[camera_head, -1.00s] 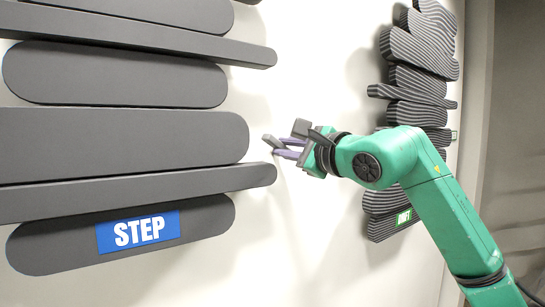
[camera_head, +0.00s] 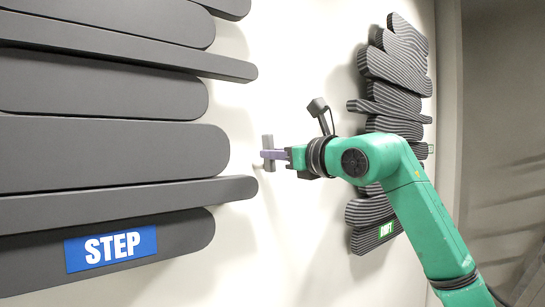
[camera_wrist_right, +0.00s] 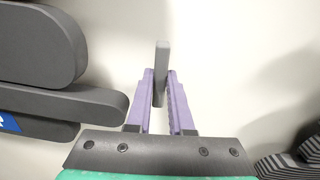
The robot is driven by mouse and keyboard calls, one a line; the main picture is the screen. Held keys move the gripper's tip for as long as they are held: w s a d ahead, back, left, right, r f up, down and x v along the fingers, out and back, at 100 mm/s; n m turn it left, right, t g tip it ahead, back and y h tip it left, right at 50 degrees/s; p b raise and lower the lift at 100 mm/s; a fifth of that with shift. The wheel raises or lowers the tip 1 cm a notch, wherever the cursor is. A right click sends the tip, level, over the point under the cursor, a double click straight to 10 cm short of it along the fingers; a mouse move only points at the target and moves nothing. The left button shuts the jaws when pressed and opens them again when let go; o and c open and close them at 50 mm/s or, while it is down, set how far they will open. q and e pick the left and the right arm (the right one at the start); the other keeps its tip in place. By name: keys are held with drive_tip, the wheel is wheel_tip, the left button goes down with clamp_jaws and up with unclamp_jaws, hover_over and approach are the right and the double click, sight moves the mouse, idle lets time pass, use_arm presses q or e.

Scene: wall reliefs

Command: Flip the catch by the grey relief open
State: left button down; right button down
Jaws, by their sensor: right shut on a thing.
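The grey relief (camera_head: 105,150) is a stack of dark rounded slabs on the wall at the left, with a blue STEP sign (camera_head: 110,248) on it. The catch (camera_head: 268,141) is a small grey bar on the pale wall just right of the slabs. It stands about upright in the head view. My right gripper (camera_head: 270,154) is shut on the catch, its purple fingers across the bar's middle. In the right wrist view the catch (camera_wrist_right: 161,58) sits between the two fingers (camera_wrist_right: 160,85), its end showing beyond the tips. My left gripper is out of view.
A striped relief (camera_head: 395,105) with a green sign (camera_head: 386,230) hangs on the wall at the right, behind my right arm. The slab ends are close left of the catch. Bare wall (camera_head: 300,240) lies below my gripper.

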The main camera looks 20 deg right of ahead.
drive_tip(key=shift+d+f+m, duration=0.1)
drive_tip(key=shift+d+m, duration=0.05)
drive_tip(key=shift+m, duration=0.45)
drive_tip(key=shift+w, duration=0.1)
drive_tip(key=c, duration=0.8)
unclamp_jaws()
drive_tip(key=b+v, duration=0.5)
drive_tip(key=v, duration=0.9)
drive_tip(key=shift+s+b, duration=0.3)
drive_tip(key=shift+b, duration=0.05)
drive_tip(key=shift+d, duration=0.15)
